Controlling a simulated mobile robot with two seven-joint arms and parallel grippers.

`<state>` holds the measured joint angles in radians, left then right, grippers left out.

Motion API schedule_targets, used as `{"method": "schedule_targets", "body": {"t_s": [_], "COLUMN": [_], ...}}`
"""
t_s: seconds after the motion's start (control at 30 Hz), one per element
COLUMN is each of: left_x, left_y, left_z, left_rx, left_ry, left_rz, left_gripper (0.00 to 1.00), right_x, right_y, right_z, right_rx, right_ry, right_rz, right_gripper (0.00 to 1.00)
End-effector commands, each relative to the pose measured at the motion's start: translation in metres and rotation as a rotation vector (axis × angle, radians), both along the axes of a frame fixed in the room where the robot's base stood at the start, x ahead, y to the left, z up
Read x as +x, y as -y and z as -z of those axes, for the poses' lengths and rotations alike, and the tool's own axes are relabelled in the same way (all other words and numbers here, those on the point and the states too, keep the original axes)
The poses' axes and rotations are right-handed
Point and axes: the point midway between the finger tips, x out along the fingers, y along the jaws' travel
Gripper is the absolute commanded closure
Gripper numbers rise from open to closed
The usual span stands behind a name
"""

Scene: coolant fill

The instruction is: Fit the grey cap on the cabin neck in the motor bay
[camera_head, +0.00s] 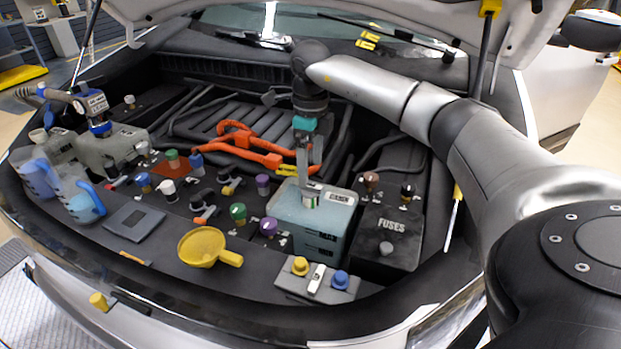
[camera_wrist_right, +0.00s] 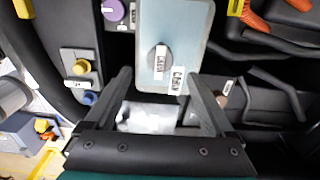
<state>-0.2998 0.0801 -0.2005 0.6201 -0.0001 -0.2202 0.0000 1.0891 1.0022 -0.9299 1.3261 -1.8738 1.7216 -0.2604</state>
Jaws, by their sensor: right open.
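The cabin tank (camera_head: 318,243) is a pale blue box with a CABIN label, near the middle of the motor bay. The grey cap (camera_wrist_right: 158,58), a dark disc with a white tag across it, sits on the tank top in the right wrist view. The cabin neck is hidden beneath it. My right gripper (camera_head: 309,192) points down over the tank top; its fingers (camera_wrist_right: 165,76) are apart, one on each side, with nothing clamped. In the head view the gripper largely hides the cap. My left gripper is not in view.
A black FUSES box (camera_head: 388,240) stands right of the tank. A panel with yellow and blue caps (camera_head: 317,283) lies in front. A yellow funnel (camera_head: 203,247), orange cables (camera_head: 250,150), several coloured caps and clear jugs (camera_head: 75,195) crowd the left. The raised hood's strut (camera_head: 485,50) is near my right arm.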

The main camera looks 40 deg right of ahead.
Motion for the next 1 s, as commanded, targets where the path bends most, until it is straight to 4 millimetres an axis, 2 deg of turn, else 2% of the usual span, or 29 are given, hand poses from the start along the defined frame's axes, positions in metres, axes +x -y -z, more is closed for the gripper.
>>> {"method": "schedule_targets", "body": {"t_s": [0.03,0.2,0.4,0.57,0.87,1.0], "left_x": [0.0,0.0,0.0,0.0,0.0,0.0], "left_y": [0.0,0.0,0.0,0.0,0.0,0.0], "left_z": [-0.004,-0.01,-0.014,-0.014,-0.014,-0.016], "left_rx": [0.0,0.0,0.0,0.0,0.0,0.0], "left_ry": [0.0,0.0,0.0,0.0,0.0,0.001], "left_rz": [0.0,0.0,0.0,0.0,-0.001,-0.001], "left_gripper": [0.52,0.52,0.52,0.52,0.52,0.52], "right_x": [0.001,0.001,0.0,0.0,0.0,0.006], "right_y": [0.0,0.0,0.0,0.0,-0.001,-0.016], "right_z": [-0.017,-0.054,-0.081,-0.087,-0.087,-0.081], "right_rx": [0.001,0.001,0.001,0.001,0.001,0.037], "right_ry": [0.005,0.005,0.003,0.0,0.0,0.023], "right_rz": [0.0,0.0,0.0,0.0,-0.001,-0.026], "right_gripper": [0.12,0.12,0.12,0.12,0.12,0.12]}}
